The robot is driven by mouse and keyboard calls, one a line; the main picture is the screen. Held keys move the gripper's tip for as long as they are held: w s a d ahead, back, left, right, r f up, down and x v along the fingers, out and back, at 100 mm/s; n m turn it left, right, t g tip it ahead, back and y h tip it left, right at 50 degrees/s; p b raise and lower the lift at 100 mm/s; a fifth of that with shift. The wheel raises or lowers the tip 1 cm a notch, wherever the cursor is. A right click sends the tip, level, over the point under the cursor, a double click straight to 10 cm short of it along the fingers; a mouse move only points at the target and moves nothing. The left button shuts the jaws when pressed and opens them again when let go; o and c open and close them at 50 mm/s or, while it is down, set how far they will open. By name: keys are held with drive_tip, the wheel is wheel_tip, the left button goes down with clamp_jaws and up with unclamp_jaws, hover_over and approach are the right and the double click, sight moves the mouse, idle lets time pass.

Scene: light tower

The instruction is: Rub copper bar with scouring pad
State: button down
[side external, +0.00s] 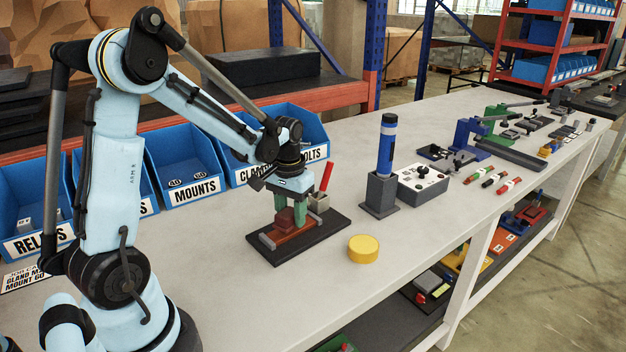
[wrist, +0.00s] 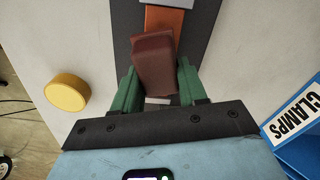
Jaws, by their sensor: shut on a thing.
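My gripper (side external: 289,212) has two green fingers and is shut on a dark red-brown scouring pad (side external: 286,219). The pad also shows in the wrist view (wrist: 153,65), slightly tilted between the fingers. The orange copper bar (side external: 296,232) lies along a dark base plate (side external: 325,235) on the bench. In the wrist view the bar (wrist: 164,22) runs out from beneath the pad, which covers part of it. The pad is over the bar and looks to be on it or very close; I cannot tell whether they touch.
A yellow round piece (side external: 363,248) lies right of the base plate. A grey block with a red lever (side external: 326,177) stands at its back. Blue bins (side external: 187,168) line the back edge. A blue cylinder in a holder (side external: 386,147) and a grey control box (side external: 422,184) stand to the right.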

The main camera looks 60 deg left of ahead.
drive_tip(key=shift+r, duration=2.5)
drive_tip(key=shift+r, duration=1.5)
drive_tip(key=shift+d, duration=0.1)
